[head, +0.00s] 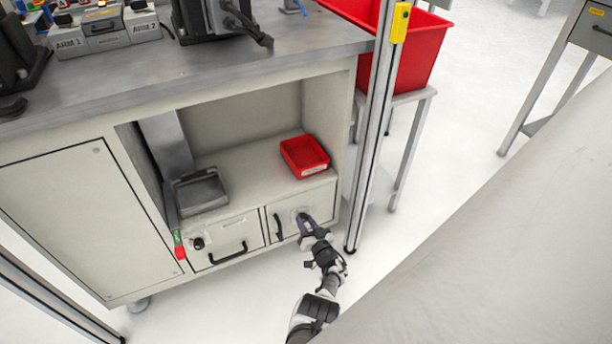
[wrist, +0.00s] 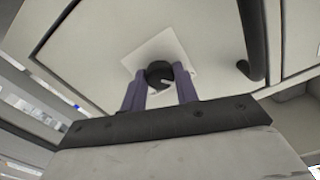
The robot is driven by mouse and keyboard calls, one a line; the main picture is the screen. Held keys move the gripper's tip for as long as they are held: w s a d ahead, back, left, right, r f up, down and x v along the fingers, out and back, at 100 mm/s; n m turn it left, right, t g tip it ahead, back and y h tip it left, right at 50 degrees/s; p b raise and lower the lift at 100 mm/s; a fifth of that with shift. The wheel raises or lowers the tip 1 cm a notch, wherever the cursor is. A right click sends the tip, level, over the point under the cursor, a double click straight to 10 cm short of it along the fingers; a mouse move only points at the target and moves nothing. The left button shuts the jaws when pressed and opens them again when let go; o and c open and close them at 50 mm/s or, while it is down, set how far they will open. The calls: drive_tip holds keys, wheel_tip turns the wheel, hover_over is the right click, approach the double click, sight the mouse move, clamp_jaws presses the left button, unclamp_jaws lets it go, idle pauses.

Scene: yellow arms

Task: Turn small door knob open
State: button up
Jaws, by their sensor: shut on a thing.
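The small door (head: 321,203) is at the lower right of the grey workbench cabinet, and it looks closed. In the wrist view its round black knob (wrist: 159,72) sits on a pale square plate (wrist: 176,48). My gripper (head: 304,217) reaches the door from the front. In the wrist view the two purple fingers of my gripper (wrist: 160,85) stand on either side of the knob and are shut on it. In the head view the fingers hide the knob. A black curved handle (head: 278,227) is on the door's left side.
A drawer (head: 229,241) with a black handle and a dark knob is left of the door. A red bin (head: 305,156) and a grey tray (head: 201,192) sit on the shelf above. A metal post (head: 375,130) stands close to the right. The floor in front is partly clear.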

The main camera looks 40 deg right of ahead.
drive_tip(key=m, duration=0.8)
drive_tip(key=shift+a+m, duration=0.1)
drive_tip(key=shift+m, duration=0.2)
drive_tip(key=m, duration=0.4)
drive_tip(key=shift+w, duration=0.1)
drive_tip(key=shift+r+m, duration=0.1)
drive_tip(key=shift+m, duration=2)
drive_tip(key=o, duration=1)
drive_tip(key=shift+c, duration=0.2)
